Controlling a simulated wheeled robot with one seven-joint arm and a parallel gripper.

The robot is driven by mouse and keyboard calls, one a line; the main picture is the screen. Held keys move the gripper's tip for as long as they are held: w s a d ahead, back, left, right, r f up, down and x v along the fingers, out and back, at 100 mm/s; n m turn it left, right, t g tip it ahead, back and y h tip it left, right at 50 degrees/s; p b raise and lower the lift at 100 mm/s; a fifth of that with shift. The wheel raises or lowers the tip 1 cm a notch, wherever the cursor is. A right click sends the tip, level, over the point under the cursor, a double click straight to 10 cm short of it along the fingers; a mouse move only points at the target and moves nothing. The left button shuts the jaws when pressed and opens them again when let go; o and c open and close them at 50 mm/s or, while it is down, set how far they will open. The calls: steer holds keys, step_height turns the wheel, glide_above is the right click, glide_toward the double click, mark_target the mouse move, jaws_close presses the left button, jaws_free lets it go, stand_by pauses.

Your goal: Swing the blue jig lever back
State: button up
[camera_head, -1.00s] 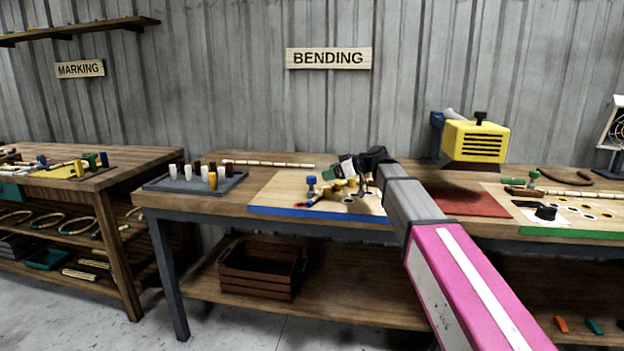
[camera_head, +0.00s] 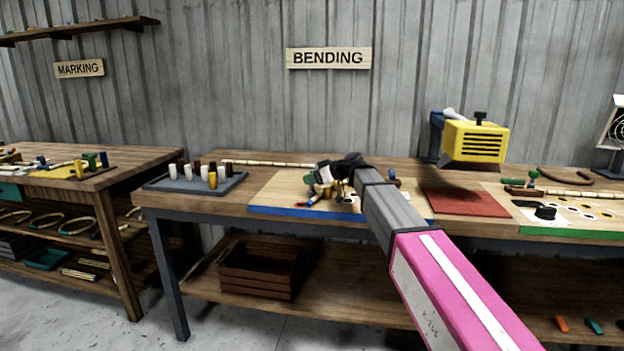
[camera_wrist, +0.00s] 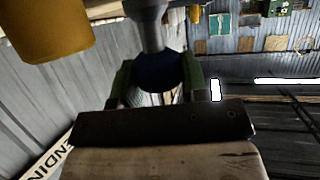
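The blue jig lever (camera_head: 312,201) is on the pale board with a blue front edge on the middle bench. My gripper (camera_head: 316,183) is over this jig in the head view and covers the lever's top. In the wrist view, the two green fingers of my gripper (camera_wrist: 156,80) stand either side of a dark blue rounded part (camera_wrist: 157,67), seemingly the lever's knob. The blue part nearly fills the gap, and whether both fingers press on it is not clear. A grey post runs up beyond it.
A large yellow cylinder (camera_wrist: 52,30) is close on the left in the wrist view. A grey tray of pegs (camera_head: 196,181) is left on the bench. A red mat (camera_head: 466,202) and yellow heater-like box (camera_head: 475,141) are right.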

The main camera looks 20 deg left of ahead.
jaws_close()
steer(key=shift+w, duration=0.45)
steer(key=w+m+t+h, duration=0.1)
steer(key=w+m+t, duration=0.1)
steer(key=w, duration=0.2)
steer(key=w+d+m+t+h, duration=0.1)
steer(key=w+m+t, duration=0.1)
steer(key=w+t, duration=0.1)
steer(key=w+m+t+h, duration=0.1)
steer(key=w+m+t, duration=0.1)
steer(key=w, duration=0.3)
steer(key=shift+w+d+m, duration=0.2)
steer(key=shift+d+m, duration=0.2)
steer(key=shift+w+d+m+t+h, duration=0.4)
steer(key=shift+w+d+m+t, duration=0.15)
steer(key=shift+w, duration=0.2)
steer(key=shift+a, duration=0.1)
steer(key=o, duration=0.6)
jaws_free()
steer(key=shift+s, duration=0.1)
steer(key=v, duration=1)
steer(key=shift+s+d+r, duration=0.15)
steer(key=shift+s+d, duration=0.05)
steer(key=shift+d, duration=0.05)
